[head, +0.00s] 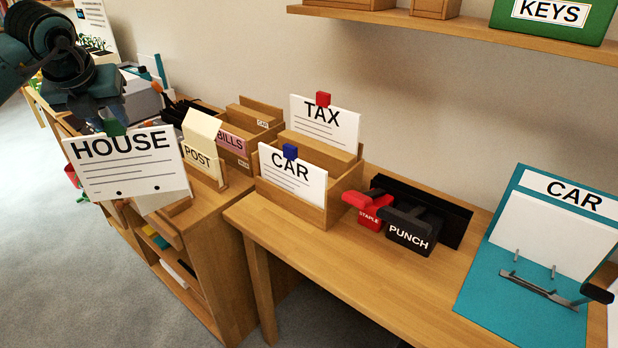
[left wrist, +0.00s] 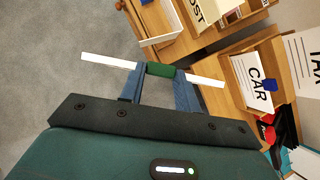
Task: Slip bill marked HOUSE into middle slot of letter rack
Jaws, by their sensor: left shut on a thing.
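The HOUSE bill (head: 125,168) is a white card with a green clip (head: 114,127) on its top edge. My left gripper (head: 110,118) is shut on that clip and holds the bill in the air, left of the letter rack (head: 344,194). In the left wrist view the bill (left wrist: 108,61) shows edge-on, with the green clip (left wrist: 160,70) between the fingers. The wooden rack stands on the desk. The CAR bill (head: 292,178) with a blue clip is in its front slot, and the TAX bill (head: 325,125) with a red clip at the back. The middle slot's inside is hidden.
A POST holder (head: 199,157) and a BILLS box (head: 231,142) stand on the cabinet between the bill and the rack. A red stapler (head: 368,210), black punch (head: 408,232) and teal CAR binder (head: 520,245) lie to the right. A shelf (head: 470,38) hangs above.

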